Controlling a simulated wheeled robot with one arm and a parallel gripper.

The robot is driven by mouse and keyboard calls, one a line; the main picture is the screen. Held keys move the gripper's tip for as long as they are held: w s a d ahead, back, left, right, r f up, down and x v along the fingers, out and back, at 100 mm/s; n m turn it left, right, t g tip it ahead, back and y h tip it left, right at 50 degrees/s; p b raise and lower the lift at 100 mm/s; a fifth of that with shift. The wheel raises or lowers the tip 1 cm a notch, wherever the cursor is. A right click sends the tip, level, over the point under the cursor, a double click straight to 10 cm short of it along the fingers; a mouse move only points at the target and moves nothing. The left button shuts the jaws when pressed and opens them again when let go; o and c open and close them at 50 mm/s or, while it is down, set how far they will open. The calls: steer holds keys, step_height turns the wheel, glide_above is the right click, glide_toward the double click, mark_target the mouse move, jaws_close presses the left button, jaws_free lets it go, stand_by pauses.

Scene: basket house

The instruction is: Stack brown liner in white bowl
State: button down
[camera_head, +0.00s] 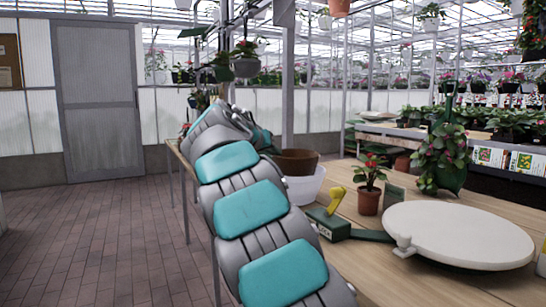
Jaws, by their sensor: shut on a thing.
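The brown liner (297,161) is a dark brown round pot shape near the back left of the wooden table. The white bowl (307,187) is directly below it in the picture, and the liner overlaps its upper part. I cannot tell whether the liner rests inside the bowl or is held just above it. My gripper (271,150) is at the liner's left side, shut on it. My own arm hides most of the fingers and the left part of the bowl.
On the wooden table (420,283) stand a small potted red-flowered plant (368,201), a large round white board (460,234), a green box-like item (328,224) with a yellow piece (336,202), and a leafy plant (442,160) at the right. The brick floor at left is clear.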

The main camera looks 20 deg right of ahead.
steer(key=shift+f, duration=0.4)
steer(key=shift+f, duration=0.15)
steer(key=shift+f+b, duration=0.35)
steer(key=shift+b, duration=0.15)
steer(key=shift+f, duration=0.15)
steer(key=c, duration=1)
jaws_free()
steer(key=shift+r+p, duration=0.55)
steer(key=shift+r, duration=0.15)
steer(key=v, duration=1.2)
steer(key=shift+b, duration=0.35)
